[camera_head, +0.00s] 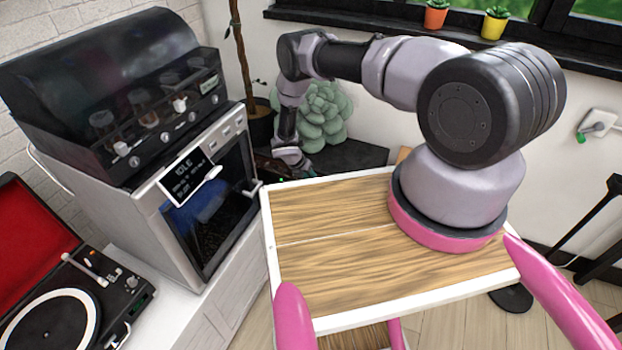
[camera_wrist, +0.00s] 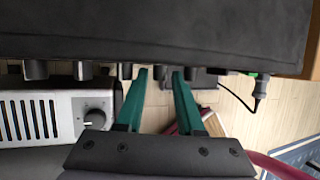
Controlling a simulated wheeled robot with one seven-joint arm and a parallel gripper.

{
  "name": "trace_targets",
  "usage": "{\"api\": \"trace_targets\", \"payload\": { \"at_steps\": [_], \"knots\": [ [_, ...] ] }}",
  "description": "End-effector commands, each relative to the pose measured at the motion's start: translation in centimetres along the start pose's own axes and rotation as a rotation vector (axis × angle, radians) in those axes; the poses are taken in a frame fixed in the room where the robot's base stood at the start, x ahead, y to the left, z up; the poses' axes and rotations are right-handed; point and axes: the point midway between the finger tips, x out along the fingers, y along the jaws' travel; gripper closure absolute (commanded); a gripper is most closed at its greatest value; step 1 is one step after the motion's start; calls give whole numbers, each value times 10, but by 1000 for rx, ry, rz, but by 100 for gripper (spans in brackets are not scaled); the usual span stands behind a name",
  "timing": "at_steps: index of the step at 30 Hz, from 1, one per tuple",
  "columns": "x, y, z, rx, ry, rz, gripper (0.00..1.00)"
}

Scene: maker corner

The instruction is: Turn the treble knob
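In the wrist view a black box-like unit (camera_wrist: 160,30) fills the top, with a row of short dark knobs along its near edge. One knob (camera_wrist: 82,70) and another (camera_wrist: 35,69) show left of my fingers. I cannot read any labels, so I cannot tell which knob is treble. My gripper (camera_wrist: 160,72) has two green fingers, spread apart, with their tips at the unit's knob edge. A small dark knob seems to lie between the tips; contact is unclear. In the head view my gripper (camera_head: 290,160) is small and partly hidden, beside a dark unit (camera_head: 345,156).
A grey slotted panel with a round knob (camera_wrist: 95,117) lies left of my fingers. A plugged cable (camera_wrist: 260,92) hangs at right. In the head view an oven-like machine (camera_head: 207,200), a turntable (camera_head: 60,320) and a green plant (camera_head: 320,115) stand around.

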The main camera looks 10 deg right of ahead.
Motion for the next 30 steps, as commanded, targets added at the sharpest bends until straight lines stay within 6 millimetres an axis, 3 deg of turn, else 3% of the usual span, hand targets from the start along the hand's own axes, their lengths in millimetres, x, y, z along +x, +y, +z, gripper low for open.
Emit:
{"api": "trace_targets", "payload": {
  "at_steps": [2,5,6,30],
  "knots": [
    [0,0,0,0,0,0,64],
    [0,0,0,0,0,0,94],
    [0,0,0,0,0,0,100],
    [0,-3,0,50,5,126,100]
  ]
}}
